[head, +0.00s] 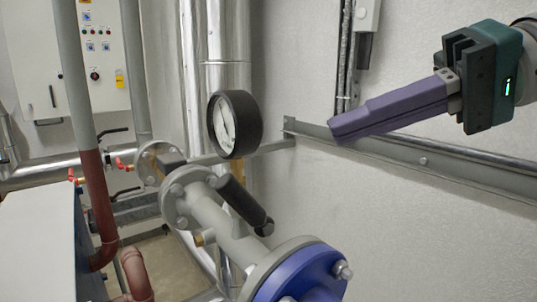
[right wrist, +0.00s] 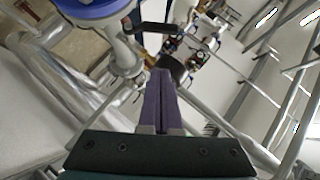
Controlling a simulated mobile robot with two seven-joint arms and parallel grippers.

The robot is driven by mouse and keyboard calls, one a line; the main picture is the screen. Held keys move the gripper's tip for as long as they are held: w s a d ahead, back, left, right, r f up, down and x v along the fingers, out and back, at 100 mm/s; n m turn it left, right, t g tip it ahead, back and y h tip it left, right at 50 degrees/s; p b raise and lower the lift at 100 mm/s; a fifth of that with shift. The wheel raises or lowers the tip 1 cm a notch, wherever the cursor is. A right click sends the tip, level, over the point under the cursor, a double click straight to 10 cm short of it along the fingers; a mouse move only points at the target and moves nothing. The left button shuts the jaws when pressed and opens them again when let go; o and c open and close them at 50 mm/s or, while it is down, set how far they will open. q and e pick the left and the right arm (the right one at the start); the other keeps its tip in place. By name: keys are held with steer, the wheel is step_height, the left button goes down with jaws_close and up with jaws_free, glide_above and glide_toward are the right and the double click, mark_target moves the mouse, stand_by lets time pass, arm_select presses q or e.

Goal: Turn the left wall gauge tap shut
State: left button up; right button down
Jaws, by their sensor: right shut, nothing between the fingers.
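A round pressure gauge (head: 235,124) with a black rim and pale dial stands above the grey flanged pipe in the head view. I cannot tell whether either is the left wall gauge tap. My right gripper (head: 338,128) has purple fingers, shut and empty, in the air to the right of the gauge and apart from it. Its fingers also show in the right wrist view (right wrist: 160,74). My left gripper is out of view.
A grey pipe with a blue flange (head: 300,272) and a black-handled lever (head: 243,203) fills the lower middle. A wall rail (head: 400,153) runs below my right gripper. A white control cabinet (head: 60,60) hangs at the back left.

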mark_target(250, 210)
steer(key=a+f+p, duration=0.1)
steer(key=a, duration=0.1)
steer(key=a+f+p, duration=0.1)
steer(key=a+p, duration=0.1)
steer(key=a+f+p, duration=0.2)
steer(key=a, duration=0.1)
steer(key=shift+s, duration=0.2)
steer(key=shift+s+a+f, duration=0.15)
steer(key=shift+a+f, duration=0.05)
steer(key=shift+f, duration=0.1)
steer(key=shift+p, duration=0.35)
steer(key=shift+a+r, duration=0.1)
steer(key=shift+s+a+h+p, duration=0.15)
steer(key=shift+h+p, duration=0.15)
steer(key=shift+p, duration=0.15)
